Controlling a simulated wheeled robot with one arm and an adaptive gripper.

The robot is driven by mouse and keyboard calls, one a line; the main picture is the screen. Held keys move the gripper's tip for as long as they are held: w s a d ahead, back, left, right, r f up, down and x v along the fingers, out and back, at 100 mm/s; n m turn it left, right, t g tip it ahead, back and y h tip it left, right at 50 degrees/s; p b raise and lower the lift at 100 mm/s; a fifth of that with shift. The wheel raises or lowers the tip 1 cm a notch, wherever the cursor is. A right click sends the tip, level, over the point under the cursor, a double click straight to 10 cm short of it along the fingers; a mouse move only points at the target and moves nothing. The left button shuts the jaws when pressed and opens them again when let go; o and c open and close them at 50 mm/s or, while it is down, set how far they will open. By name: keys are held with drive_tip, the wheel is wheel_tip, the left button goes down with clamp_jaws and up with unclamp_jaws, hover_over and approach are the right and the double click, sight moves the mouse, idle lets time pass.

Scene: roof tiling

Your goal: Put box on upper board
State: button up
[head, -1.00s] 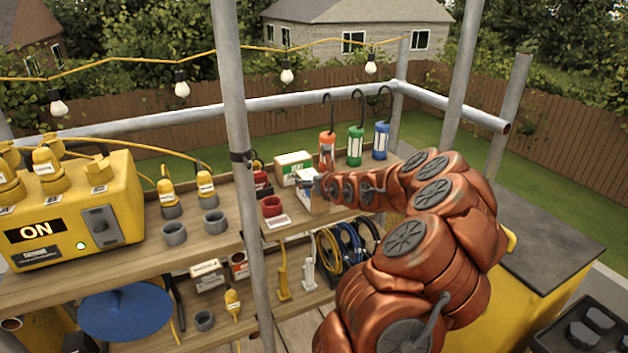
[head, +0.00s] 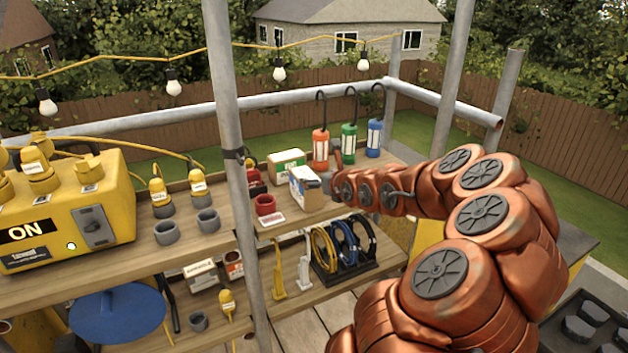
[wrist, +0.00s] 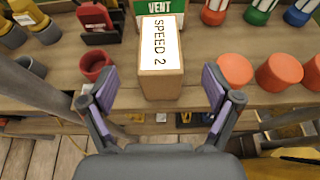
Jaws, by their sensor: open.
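A cardboard box with a white label reading "SPEED 2" (wrist: 161,60) stands upright on the upper board (wrist: 225,92). The fingers do not touch the box. In the head view my gripper (head: 332,180) is close to the box's right side, and its fingers are mostly hidden.
A green-and-white "VENT" box (wrist: 158,8) stands just behind the box. A red cup (wrist: 95,66) is to its left, and orange-red round things (wrist: 235,70) are to its right. Hooked lamps (head: 349,140) stand at the back. A metal post (head: 231,160) rises in front of the boards.

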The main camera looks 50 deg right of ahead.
drive_tip(key=shift+v, duration=1.75)
